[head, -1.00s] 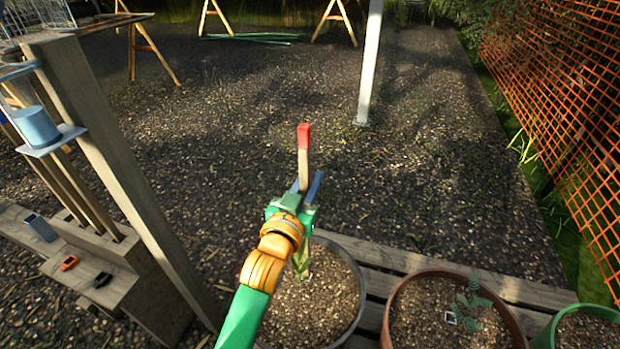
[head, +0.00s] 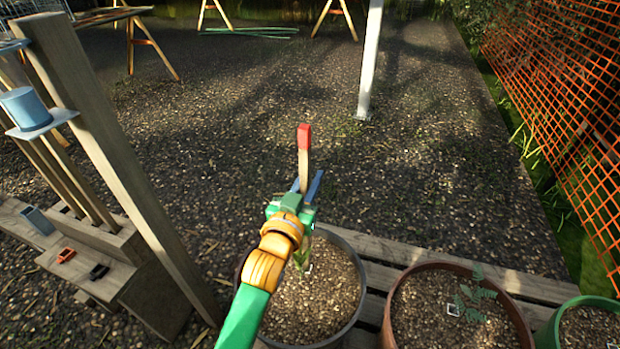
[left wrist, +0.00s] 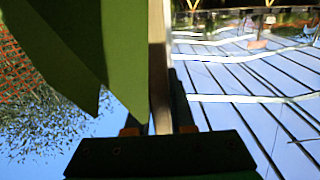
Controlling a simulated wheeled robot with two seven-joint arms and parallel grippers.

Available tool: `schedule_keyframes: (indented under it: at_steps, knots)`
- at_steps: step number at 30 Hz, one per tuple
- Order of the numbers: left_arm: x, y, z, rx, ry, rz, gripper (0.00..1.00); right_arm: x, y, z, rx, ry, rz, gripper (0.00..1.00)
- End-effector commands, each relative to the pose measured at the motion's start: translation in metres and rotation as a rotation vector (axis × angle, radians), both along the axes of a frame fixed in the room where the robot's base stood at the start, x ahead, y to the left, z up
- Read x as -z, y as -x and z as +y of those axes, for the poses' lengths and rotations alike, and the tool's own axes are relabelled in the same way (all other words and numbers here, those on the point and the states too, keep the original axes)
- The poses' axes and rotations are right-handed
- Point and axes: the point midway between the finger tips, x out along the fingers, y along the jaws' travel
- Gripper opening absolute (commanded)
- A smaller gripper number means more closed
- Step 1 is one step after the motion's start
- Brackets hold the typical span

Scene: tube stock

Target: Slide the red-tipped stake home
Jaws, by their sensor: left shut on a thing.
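The red-tipped stake (head: 304,160) is a thin wooden stick with a red top, standing roughly upright in the head view. My left gripper (head: 306,190) is shut on it below the red tip. The stake also runs up between the fingers in the left wrist view (left wrist: 157,65). Its lower end is hidden behind my gripper and arm. Behind and below the gripper is a grey pot (head: 359,280) of gravelly soil with a small green plant (head: 302,258). I cannot tell whether the stake touches the soil. My right gripper is not in view.
A terracotta pot (head: 526,333) and a green pot (head: 553,330) stand to the right on wooden slats (head: 400,254). A wooden rack (head: 110,165) with a blue cup (head: 24,108) stands at left. Orange mesh fence (head: 560,110) borders the right. Open gravel lies beyond.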

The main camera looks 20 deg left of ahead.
Motion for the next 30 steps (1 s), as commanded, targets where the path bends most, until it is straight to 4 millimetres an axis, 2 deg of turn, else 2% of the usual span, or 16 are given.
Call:
schedule_keyframes:
  at_steps: [16, 30]
  knots:
    - [0.029, 0.000, 0.000, 0.000, 0.000, -0.001, 0.00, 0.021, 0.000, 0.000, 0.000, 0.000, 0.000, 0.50]
    - [0.034, 0.000, 0.000, 0.000, 0.000, 0.000, 0.00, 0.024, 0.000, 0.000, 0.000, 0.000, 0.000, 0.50]
